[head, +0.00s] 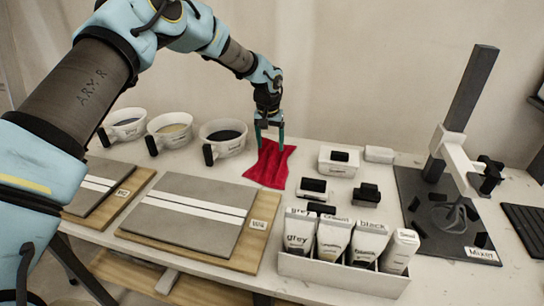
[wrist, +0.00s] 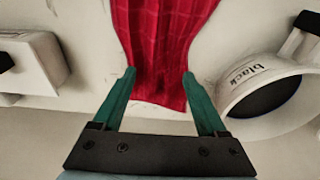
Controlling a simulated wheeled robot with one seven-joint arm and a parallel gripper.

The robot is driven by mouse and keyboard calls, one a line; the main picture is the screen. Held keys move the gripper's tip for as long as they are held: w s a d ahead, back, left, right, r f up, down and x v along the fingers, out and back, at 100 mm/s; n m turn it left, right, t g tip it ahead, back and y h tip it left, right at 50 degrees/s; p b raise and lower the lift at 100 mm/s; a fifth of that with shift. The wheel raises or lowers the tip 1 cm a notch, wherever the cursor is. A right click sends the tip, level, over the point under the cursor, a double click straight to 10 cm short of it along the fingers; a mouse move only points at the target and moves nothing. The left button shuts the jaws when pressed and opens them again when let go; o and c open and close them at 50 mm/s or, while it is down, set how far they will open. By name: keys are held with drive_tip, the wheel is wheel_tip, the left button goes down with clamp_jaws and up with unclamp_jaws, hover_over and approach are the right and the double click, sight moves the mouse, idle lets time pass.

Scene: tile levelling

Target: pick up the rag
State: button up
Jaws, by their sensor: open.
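The red rag (head: 269,164) lies spread and wrinkled on the white table, behind the middle of the work area. In the wrist view the rag (wrist: 162,45) runs from the top edge down to the space between the fingers. My gripper (head: 269,146) points down over the far end of the rag. Its two green fingers (wrist: 158,75) are apart, one on each side of the rag's near end in the wrist view. Nothing is held. I cannot tell whether the fingertips touch the cloth or the table.
The black-labelled cup (head: 223,138) stands close left of the rag; it also shows in the wrist view (wrist: 262,85). A white box (head: 338,160) is to the right. A tile board (head: 190,215) and a carton of labelled bags (head: 340,275) lie in front. A mixer stand (head: 455,215) is far right.

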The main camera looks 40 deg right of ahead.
sight(272, 149)
drive_tip(key=shift+d+f+p, duration=0.2)
drive_tip(key=shift+f+p, duration=0.15)
drive_tip(key=shift+f, duration=0.6)
drive_tip(key=shift+d+f+p, duration=0.15)
drive_tip(key=shift+f+p, duration=0.15)
drive_tip(key=shift+f, duration=0.6)
drive_tip(key=shift+w, duration=0.1)
clamp_jaws()
